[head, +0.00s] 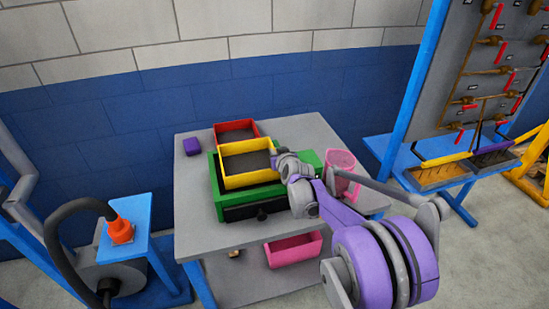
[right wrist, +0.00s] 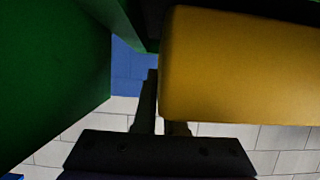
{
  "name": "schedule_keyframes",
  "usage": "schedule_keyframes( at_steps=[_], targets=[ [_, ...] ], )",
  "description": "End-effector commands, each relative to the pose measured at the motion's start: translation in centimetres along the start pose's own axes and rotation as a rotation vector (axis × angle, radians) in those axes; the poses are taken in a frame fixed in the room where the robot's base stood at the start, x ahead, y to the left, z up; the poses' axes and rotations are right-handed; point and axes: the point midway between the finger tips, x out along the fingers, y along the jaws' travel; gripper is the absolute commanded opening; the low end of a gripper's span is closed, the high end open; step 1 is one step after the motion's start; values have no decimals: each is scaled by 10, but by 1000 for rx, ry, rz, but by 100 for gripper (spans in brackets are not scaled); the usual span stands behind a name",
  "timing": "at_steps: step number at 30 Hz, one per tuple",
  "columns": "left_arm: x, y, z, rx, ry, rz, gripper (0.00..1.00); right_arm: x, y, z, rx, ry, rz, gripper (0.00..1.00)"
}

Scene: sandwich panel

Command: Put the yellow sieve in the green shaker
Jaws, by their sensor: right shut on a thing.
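The yellow sieve (head: 249,181), a rectangular frame with a dark mesh bottom, is over the green shaker (head: 222,207) on the grey table. Its walls stand above the shaker's green rim; I cannot tell whether it rests inside or hangs just above. My right gripper (head: 277,160) is shut on the sieve's right wall. In the right wrist view, the yellow wall (right wrist: 240,70) is between the fingers (right wrist: 162,112), one of them mostly hidden behind it. The green shaker (right wrist: 50,70) fills the left side of that view. My left gripper is not in view.
A red sieve (head: 234,126) stands behind the yellow one. A pink mesh container (head: 343,160) stands right of the shaker, close to my right arm. A pink bin (head: 294,251) is on the lower shelf.

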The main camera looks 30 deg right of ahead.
Motion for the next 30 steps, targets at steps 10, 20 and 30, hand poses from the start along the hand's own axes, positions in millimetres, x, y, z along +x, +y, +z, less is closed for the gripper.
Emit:
schedule_keyframes(
  at_steps=[10,20,30],
  targets=[
    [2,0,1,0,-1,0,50,7,0,17,1,0,0,0],
    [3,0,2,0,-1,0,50,8,0,20,0,0,0,38],
    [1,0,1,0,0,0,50,6,0,16,0,0,0,38]
  ],
)
